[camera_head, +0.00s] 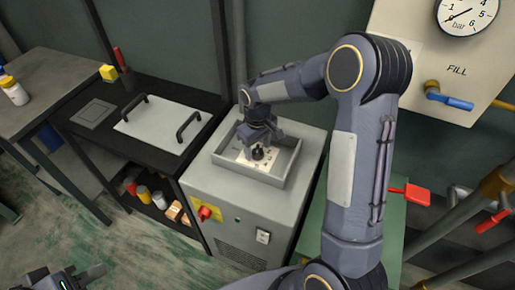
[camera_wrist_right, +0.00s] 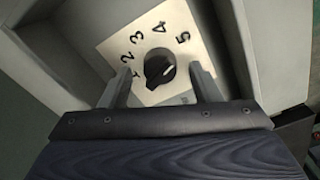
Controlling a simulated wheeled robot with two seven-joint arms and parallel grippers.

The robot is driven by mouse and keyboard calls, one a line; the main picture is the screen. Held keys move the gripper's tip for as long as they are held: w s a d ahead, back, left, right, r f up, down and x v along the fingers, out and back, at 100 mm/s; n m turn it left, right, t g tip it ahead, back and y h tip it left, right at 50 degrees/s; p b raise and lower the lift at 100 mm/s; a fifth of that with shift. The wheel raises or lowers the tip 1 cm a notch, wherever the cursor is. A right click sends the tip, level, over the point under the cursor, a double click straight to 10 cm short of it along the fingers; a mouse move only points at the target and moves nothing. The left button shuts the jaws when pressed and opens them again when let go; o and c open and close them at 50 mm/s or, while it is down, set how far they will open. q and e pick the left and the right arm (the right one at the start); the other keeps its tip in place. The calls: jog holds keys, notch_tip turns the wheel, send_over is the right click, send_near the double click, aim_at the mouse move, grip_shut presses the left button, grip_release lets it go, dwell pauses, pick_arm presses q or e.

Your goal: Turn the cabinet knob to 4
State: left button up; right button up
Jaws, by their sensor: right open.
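In the head view the knob (camera_head: 258,153) is in the recessed top of the grey cabinet (camera_head: 222,190). My right gripper (camera_wrist_right: 160,82) is open, its fingers apart on either side of the knob's near side; contact is unclear. My left gripper (camera_head: 70,280) is partly visible at the bottom left.
A raised rim (camera_head: 222,163) surrounds the dial. The cabinet front has a red switch (camera_head: 205,213). A black bench (camera_head: 95,110) with a handled white lid (camera_head: 158,125) stands to the left. A pressure gauge (camera_head: 468,14) and blue-handled valve (camera_head: 450,101) are at the right.

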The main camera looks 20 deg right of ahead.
jog(key=shift+f, duration=0.5)
jog(key=shift+c, duration=0.5)
jog(key=c, duration=0.9)
jog(key=shift+n, duration=0.4)
jog(key=n, duration=0.3)
jog(key=shift+r, duration=0.1)
jog(key=shift+n+p, duration=0.4)
jog(key=shift+n, duration=1.5)
